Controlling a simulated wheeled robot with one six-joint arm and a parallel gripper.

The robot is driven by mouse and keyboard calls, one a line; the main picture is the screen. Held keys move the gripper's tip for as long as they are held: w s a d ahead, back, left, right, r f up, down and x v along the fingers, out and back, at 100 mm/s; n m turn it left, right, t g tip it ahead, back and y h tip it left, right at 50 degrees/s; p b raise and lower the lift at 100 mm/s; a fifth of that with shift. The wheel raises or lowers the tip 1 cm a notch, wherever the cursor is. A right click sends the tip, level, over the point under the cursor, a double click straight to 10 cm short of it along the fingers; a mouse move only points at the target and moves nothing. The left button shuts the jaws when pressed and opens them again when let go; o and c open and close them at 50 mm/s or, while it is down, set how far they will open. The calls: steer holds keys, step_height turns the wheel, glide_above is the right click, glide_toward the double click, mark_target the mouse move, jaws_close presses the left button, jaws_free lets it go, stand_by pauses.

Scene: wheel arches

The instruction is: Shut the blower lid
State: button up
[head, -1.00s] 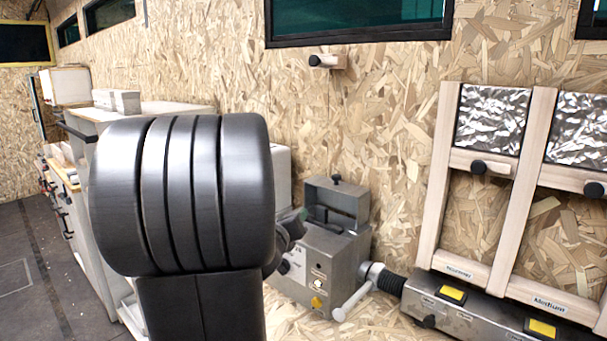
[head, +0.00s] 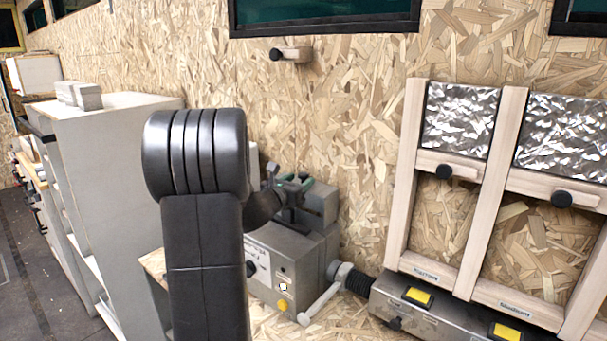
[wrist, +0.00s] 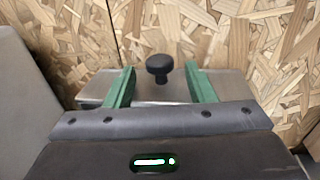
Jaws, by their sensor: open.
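The blower (head: 285,265) is a grey metal box with a yellow knob and a label on its front, standing against the chipboard wall. Its lid (head: 319,201) is a grey piece standing raised at the top rear of the box, partly hidden by my gripper. My gripper (head: 293,184) is open, with green fingers at the lid. In the wrist view, the black lid knob (wrist: 159,68) stands between the spread fingers of my gripper (wrist: 162,90), near their tips, with a gap on each side. The metal lid (wrist: 160,90) shows below the knob.
A corrugated black hose (head: 358,283) and a pale handle (head: 318,302) are at the blower's right. A wooden frame (head: 406,175) with sliding panels and black knobs stands farther right. A grey cabinet (head: 110,190) is at the left. A wall peg (head: 291,54) sits above.

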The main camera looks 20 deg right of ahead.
mark_target(304, 178)
steer(key=shift+p+x, duration=0.3)
steer(key=shift+x, duration=1.35)
jaws_close()
